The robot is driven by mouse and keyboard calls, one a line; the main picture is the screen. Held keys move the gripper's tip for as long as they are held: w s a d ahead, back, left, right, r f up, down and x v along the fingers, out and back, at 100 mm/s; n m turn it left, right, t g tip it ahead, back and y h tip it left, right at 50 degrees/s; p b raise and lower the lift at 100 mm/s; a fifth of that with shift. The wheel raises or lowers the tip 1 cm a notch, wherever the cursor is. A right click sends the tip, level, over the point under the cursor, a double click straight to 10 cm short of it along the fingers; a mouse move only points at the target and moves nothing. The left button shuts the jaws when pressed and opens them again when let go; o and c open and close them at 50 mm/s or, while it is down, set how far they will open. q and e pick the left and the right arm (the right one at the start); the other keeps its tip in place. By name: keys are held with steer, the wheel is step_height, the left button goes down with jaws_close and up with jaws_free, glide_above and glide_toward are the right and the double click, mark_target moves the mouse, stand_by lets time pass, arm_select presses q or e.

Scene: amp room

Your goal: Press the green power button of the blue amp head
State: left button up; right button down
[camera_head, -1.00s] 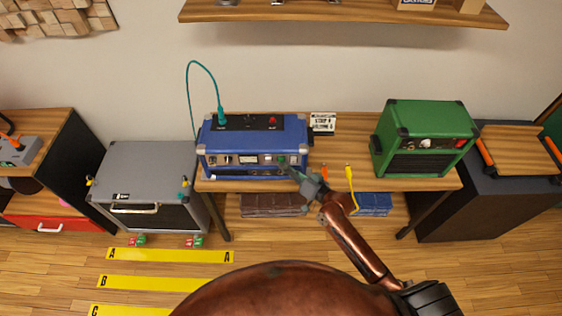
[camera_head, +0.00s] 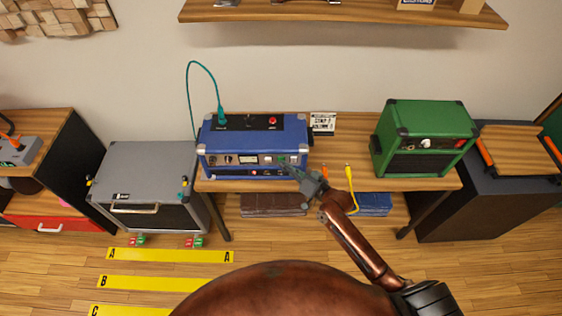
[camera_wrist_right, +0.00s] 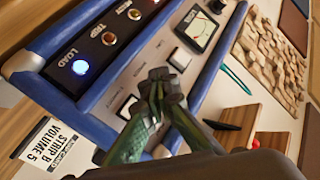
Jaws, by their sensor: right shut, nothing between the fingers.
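The blue amp head (camera_head: 254,148) stands on the wooden bench, its front panel facing me. A bit of the green button (camera_head: 281,159) shows at the right of that panel in the head view. My right gripper (camera_head: 287,165) is shut and empty, its tips at or just in front of the button. In the right wrist view the shut fingertips (camera_wrist_right: 158,84) cover part of the amp's grey panel (camera_wrist_right: 190,75), and the green button is hidden there. I cannot tell whether they touch it. My left gripper is out of view.
A blue-white LOAD lamp (camera_wrist_right: 81,67) glows on the amp's dark strip. A teal cable (camera_head: 205,66) is plugged into the amp top. A green amp (camera_head: 424,138) stands right on the bench (camera_head: 345,150). A yellow cable (camera_head: 350,186) hangs near my right arm. A grey cabinet (camera_head: 148,170) is at left.

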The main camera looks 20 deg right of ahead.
steer(key=shift+r, duration=0.15)
steer(key=shift+s+p, duration=0.25)
steer(key=shift+p, duration=0.15)
steer(key=shift+s, duration=0.1)
steer(key=s+p, duration=0.1)
steer(key=s, duration=0.1)
steer(key=s+a+p, duration=0.1)
steer(key=s, duration=0.2)
steer(key=shift+s+a+p, duration=0.35)
steer(key=shift+a+p, duration=0.05)
stand_by(1.2)
